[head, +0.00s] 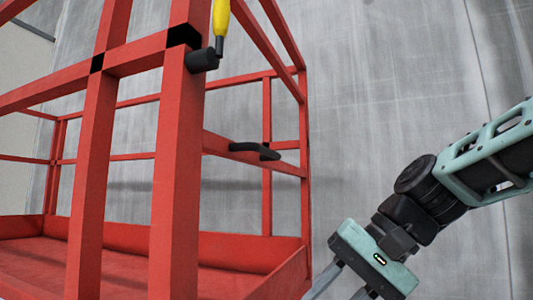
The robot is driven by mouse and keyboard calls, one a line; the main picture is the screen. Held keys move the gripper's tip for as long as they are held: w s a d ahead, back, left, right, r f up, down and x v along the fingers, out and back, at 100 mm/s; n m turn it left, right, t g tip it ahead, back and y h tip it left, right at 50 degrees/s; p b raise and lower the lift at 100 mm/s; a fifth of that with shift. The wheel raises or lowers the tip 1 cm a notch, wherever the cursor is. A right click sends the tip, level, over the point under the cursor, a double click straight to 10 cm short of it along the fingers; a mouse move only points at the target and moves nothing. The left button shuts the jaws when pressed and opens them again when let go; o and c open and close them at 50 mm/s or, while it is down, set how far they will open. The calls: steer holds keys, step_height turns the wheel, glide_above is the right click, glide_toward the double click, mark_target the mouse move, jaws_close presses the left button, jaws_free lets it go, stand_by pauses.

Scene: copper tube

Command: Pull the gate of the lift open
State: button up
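The lift is a red tubular cage (175,180) filling the left and middle of the head view. A short black handle (255,150) sits on a red side rail at its right. A black knob with a yellow grip (221,20) is at the top of the near post. I cannot tell for sure which bars form the gate, and no gap shows it swung open. My gripper (342,287) is at the bottom, right of the cage, pointing down-left. Its fingers stand apart with nothing seen between them. The fingertips are cut off by the frame edge.
A grey concrete wall (400,90) stands behind the lift. The cage has a red floor (105,270) with a raised red edge board. The space between the cage's right side and my arm looks clear.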

steer(key=w+d+r+m+t+y, duration=0.1)
steer(key=w+d+r+y, duration=0.15)
steer(key=r, duration=0.55)
steer(key=w+d+r+m+t+y, duration=0.15)
steer(key=w+r, duration=0.25)
steer(key=r, duration=0.4)
steer(key=t+y+p, duration=0.1)
steer(key=t+y, duration=0.1)
glide_toward(270, 151)
steer(key=shift+g, duration=0.25)
steer(key=p+x, duration=0.2)
steer(key=x, duration=0.1)
steer(key=p+x, duration=0.5)
steer(key=x, duration=0.1)
steer(key=shift+w+a+r, duration=0.1)
steer(key=shift+w+a, duration=0.2)
steer(key=shift+w, duration=0.1)
steer(key=shift+w+a, duration=0.15)
steer(key=shift+a, duration=0.3)
jaws_close()
